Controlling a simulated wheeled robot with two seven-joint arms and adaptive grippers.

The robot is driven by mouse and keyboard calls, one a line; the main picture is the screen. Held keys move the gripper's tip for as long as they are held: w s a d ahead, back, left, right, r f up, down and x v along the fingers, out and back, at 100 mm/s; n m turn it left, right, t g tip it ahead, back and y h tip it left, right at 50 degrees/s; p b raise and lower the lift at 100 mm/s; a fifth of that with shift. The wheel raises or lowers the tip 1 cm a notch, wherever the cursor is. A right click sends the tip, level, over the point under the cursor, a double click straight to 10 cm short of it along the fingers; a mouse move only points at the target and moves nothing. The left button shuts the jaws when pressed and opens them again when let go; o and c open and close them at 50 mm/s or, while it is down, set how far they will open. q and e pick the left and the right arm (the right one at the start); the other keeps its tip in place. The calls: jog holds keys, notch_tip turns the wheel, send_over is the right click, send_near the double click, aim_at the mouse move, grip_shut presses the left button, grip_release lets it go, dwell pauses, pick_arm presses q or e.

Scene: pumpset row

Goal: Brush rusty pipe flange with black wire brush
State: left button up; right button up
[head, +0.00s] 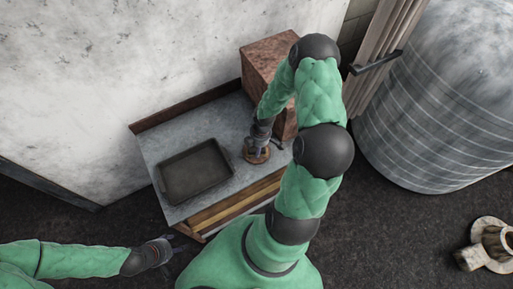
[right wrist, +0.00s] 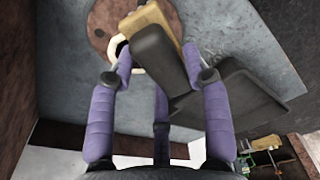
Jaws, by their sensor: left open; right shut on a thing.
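The rusty pipe flange (head: 250,158) is a round brown disc on the grey bench top, partly covered by my right gripper (head: 262,138). In the right wrist view the flange (right wrist: 103,32) lies beyond the fingertips, with a pale ring near its middle. My right gripper (right wrist: 158,58) is shut on the black wire brush (right wrist: 158,50), a dark handle with a tan block at its far end. The block overlaps the flange in this view; I cannot tell whether bristles touch it. My left gripper (head: 168,249) is open and empty, off the bench's front left.
A dark shallow tray (head: 160,178) lies left of the flange on the bench (head: 222,112). A rusty brown box (head: 270,62) stands behind the flange. A large metal tank (head: 440,90) is at right. A pale flanged pipe piece (head: 487,246) lies on the floor.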

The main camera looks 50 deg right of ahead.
jog(key=shift+s+a, duration=0.2)
jog(key=shift+r, duration=0.15)
jog(key=shift+r+p, duration=0.7)
jog(key=shift+p, duration=0.05)
jog(key=shift+f, duration=0.1)
